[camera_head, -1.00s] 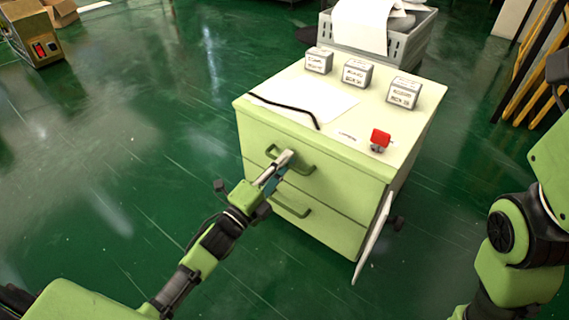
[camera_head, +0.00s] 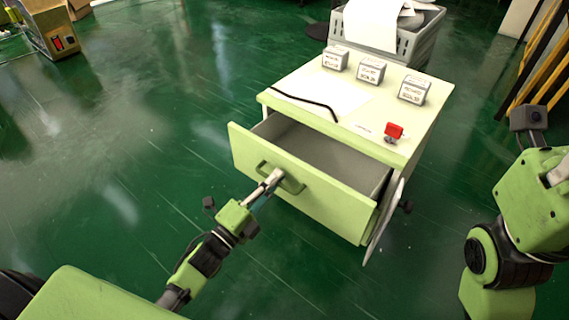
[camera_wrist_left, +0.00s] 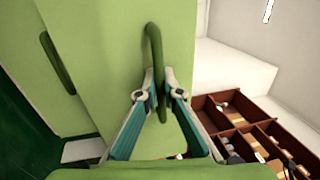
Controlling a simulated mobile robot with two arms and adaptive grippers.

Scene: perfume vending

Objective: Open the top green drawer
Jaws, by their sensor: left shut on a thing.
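The top green drawer (camera_head: 330,205) of the pale green cabinet (camera_head: 425,130) is pulled well out, and its grey inside shows from above. My left gripper (camera_head: 272,180) is shut on the drawer's bar handle (camera_head: 292,186). In the left wrist view the handle (camera_wrist_left: 154,45) runs between the two fingertips of the left gripper (camera_wrist_left: 157,86). The lower drawer's handle (camera_wrist_left: 58,72) shows to the left in that view; in the head view the lower drawer is hidden. My right arm is at the right edge of the head view; its fingers do not show.
Three small labelled boxes (camera_head: 371,70), a paper sheet (camera_head: 318,92) and a red item (camera_head: 394,131) lie on the cabinet top. A grey crate (camera_head: 410,45) stands behind. A brown divided tray (camera_wrist_left: 235,112) shows past the drawer front.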

